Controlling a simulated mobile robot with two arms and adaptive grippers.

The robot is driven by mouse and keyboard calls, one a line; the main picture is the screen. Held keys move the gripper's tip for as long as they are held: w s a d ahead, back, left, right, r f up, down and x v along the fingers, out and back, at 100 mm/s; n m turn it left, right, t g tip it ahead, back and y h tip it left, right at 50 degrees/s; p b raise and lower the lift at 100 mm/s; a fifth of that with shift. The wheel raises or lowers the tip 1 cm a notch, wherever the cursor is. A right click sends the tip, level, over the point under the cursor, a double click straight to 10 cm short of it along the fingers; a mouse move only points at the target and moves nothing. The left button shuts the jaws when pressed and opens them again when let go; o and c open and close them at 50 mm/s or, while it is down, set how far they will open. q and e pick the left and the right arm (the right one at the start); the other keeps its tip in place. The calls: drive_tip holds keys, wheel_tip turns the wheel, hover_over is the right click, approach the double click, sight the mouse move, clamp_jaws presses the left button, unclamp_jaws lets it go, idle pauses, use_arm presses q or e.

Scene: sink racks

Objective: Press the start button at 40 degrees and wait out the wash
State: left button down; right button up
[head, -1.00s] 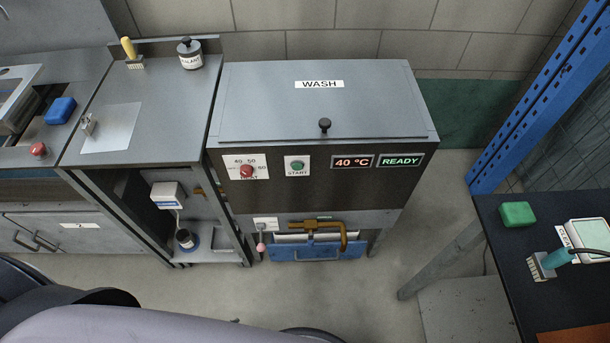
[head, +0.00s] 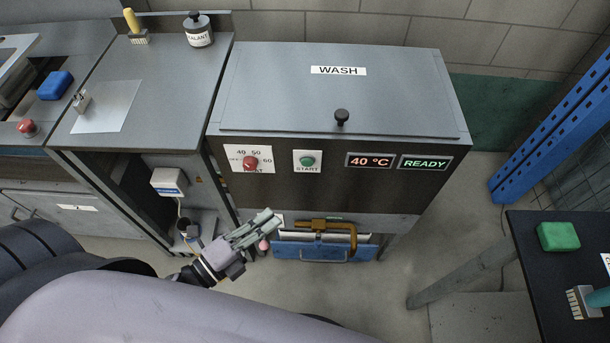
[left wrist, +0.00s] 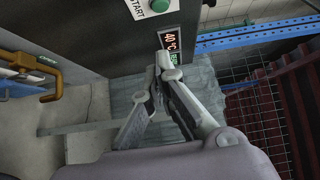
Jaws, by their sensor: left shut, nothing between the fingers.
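The wash machine (head: 330,85) stands in the middle of the head view with its lid down. Its green start button (head: 307,161) is on the front panel, right of the red heat knob (head: 250,163). The temperature display (head: 370,160) reads 40 °C and the status display (head: 425,163) reads READY. My left gripper (head: 268,222) is in front of the machine, below the panel and apart from the button. Its fingers are shut and empty. In the left wrist view the start button (left wrist: 160,5) is at the top edge, beyond the gripper (left wrist: 163,65). My right gripper is not in view.
A brass pipe handle (head: 320,226) and a blue drawer (head: 325,252) are low on the machine's front. A steel bench (head: 170,85) adjoins on the left. A dark table with a green block (head: 558,236) stands at the right.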

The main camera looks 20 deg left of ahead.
sight(307, 163)
use_arm(q)
drive_tip(key=shift+r, duration=0.25)
drive_tip(key=shift+d, duration=0.1)
drive_tip(key=w+a+p+x, duration=0.1)
drive_tip(key=a+p+x, duration=0.1)
drive_tip(key=x, duration=1)
drive_tip(key=shift+w+p, duration=0.4)
drive_tip(key=shift+w, duration=0.1)
drive_tip(key=shift+a+f, duration=0.1)
